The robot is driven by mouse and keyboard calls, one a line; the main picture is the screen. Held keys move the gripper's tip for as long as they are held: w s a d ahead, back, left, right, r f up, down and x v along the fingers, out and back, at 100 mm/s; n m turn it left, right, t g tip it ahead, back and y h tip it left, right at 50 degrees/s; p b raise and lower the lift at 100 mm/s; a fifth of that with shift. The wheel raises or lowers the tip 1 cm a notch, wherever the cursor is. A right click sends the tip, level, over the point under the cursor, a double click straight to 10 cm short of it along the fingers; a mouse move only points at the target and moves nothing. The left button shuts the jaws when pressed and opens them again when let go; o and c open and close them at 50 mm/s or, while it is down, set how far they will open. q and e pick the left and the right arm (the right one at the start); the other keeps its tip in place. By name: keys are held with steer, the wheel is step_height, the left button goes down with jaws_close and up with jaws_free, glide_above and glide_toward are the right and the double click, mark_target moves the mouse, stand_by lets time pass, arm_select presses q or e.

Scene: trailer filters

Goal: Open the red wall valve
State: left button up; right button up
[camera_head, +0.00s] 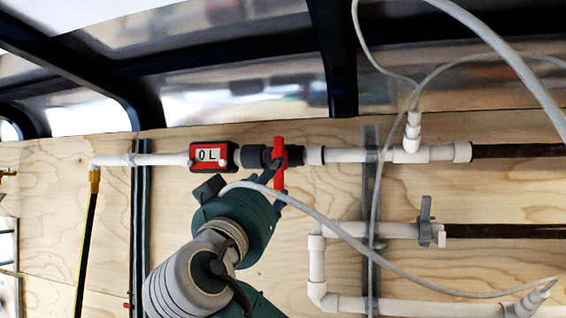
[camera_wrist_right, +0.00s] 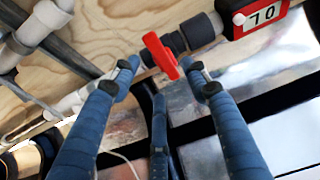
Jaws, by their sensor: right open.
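The red valve handle (camera_head: 280,163) sits on the upper white pipe and stands upright in the head view, crosswise to the pipe. Its dark grey valve body (camera_head: 254,156) is just to its left. My right gripper (camera_head: 268,181) is at the handle, partly hidden behind its own wrist. Whether the fingers touch the handle cannot be told. My left gripper is not in view.
A red meter (camera_head: 211,156) sits on the same pipe, left of the valve. A grey-handled valve (camera_head: 426,220) is on a lower pipe at right. A thin pale hose (camera_head: 330,228) crosses in front of the plywood wall (camera_head: 60,200). Dark beams run overhead.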

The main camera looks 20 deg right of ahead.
steer(key=p+x, duration=0.5)
steer(key=x, duration=0.3)
steer(key=shift+w+d+r, duration=0.1)
steer(key=shift+w+d, duration=0.15)
steer(key=shift+d, duration=0.1)
steer(key=shift+a, duration=0.1)
steer(key=shift+c, duration=1.3)
steer(key=c, duration=0.9)
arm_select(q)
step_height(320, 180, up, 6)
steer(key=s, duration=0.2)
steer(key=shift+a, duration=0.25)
arm_select(e)
jaws_close()
